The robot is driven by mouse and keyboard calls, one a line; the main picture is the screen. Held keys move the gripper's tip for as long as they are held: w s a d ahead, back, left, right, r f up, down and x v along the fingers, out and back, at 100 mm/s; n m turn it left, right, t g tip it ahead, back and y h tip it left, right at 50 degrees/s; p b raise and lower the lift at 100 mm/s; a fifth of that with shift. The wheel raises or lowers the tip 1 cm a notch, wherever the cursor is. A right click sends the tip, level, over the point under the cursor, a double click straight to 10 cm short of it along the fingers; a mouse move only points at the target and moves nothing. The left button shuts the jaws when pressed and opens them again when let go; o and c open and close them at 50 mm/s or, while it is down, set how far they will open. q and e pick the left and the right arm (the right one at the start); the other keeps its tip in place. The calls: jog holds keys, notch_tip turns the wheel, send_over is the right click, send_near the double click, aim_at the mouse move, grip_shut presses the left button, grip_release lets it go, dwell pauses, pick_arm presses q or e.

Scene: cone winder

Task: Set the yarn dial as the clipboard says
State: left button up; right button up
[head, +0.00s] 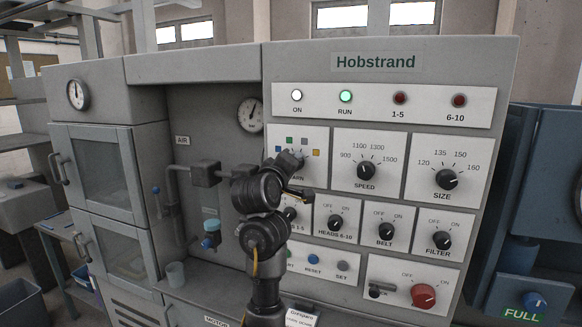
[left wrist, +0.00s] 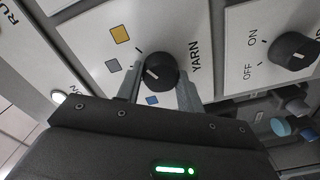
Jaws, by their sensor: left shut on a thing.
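The yarn dial (left wrist: 160,71) is a black knob with a white pointer line, on a white plate marked YARN. My left gripper (left wrist: 157,86) is shut on it, one finger on each side. The left wrist view shows a yellow square (left wrist: 119,35), a grey square (left wrist: 112,65) and a blue square (left wrist: 152,100) around it; I cannot tell exactly which one the pointer faces. In the head view my left gripper (head: 296,163) hides the dial. A white paper (head: 301,317) with small print is partly cut off at the bottom; I cannot tell whether it is the clipboard.
The SPEED knob (head: 365,171) and SIZE knob (head: 446,179) are to the right. The HEADS 6-10 knob (head: 336,222) and several others sit below. A red knob (head: 423,296) is at lower right. The RUN lamp (head: 345,97) glows green. A cup (head: 176,274) stands at left.

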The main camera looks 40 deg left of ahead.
pick_arm(q)
jog(key=shift+f, duration=0.1)
jog(key=o, duration=1)
jog(key=b+v, duration=0.2)
jog(key=v, duration=0.8)
jog(key=shift+s+d+b, duration=0.2)
jog(key=shift+s+b, duration=0.15)
jog(key=shift+b, duration=0.05)
jog(key=shift+s, duration=0.1)
